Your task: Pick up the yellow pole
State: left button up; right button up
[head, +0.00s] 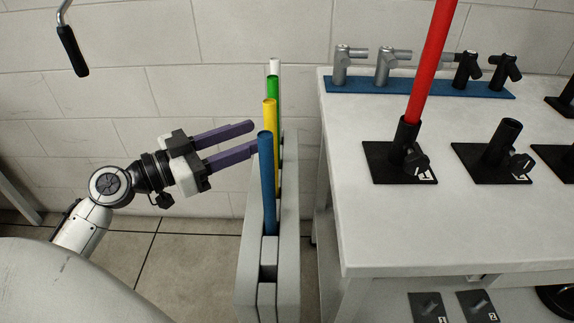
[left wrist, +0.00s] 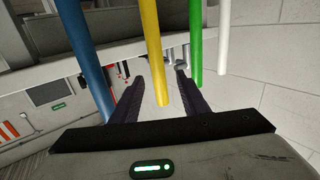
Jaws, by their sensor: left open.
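The yellow pole (head: 269,115) stands upright in a grey rack (head: 290,215), behind the blue pole (head: 267,180) and in front of the green pole (head: 274,92) in the head view. My left gripper (head: 254,137) comes in from the left, roughly level, with its purple fingers apart and nothing held. Its tips are close to the upper part of the yellow pole. In the left wrist view the yellow pole (left wrist: 151,50) shows between the two open fingers (left wrist: 160,78); I cannot tell contact. The blue pole (left wrist: 85,60) and green pole (left wrist: 196,50) flank it. My right gripper is not in view.
A white pole (head: 274,67) stands at the rack's far end. Right of the rack is a white table (head: 380,225) with a red pole (head: 432,60) in a black holder, an empty black holder (head: 500,145) and a blue strip (head: 420,88) of clamps. A crank handle (head: 73,50) hangs upper left.

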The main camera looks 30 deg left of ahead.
aim_at(276, 126)
pick_arm(q)
jog(key=p+x, duration=0.1)
jog(key=x, duration=0.3)
jog(key=p+x, duration=0.2)
jog(key=x, duration=0.3)
jog(key=shift+d+r, duration=0.15)
jog(key=shift+r, duration=0.05)
grip_shut()
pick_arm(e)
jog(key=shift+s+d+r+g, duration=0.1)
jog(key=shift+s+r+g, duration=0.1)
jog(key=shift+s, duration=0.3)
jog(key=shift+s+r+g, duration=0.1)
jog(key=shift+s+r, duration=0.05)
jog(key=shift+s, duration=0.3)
